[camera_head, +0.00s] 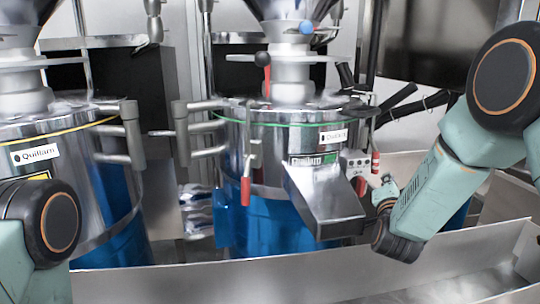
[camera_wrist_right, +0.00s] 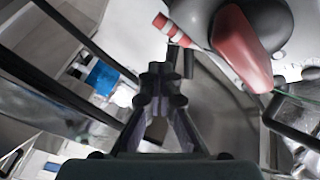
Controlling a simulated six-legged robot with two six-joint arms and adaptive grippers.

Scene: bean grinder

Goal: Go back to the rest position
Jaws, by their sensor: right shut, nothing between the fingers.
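My right gripper (camera_head: 384,188) is at the right side of the middle grinder (camera_head: 290,145), close to its small grey control box (camera_head: 355,163) with red handles. In the right wrist view my right gripper (camera_wrist_right: 161,75) is shut, with nothing between its fingers. A red-and-grey knob or handle (camera_wrist_right: 240,45) shows just beyond and to the right of the fingertips; I cannot tell whether they touch. Part of my left arm shows at the lower left of the head view, but its gripper is out of view.
A second grinder (camera_head: 60,165) stands on the left. The middle grinder has a metal chute (camera_head: 325,198) and a red-handled lever (camera_head: 246,190). Black handles (camera_head: 400,105) stick out behind my right arm. A metal ledge (camera_head: 300,278) runs along the front.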

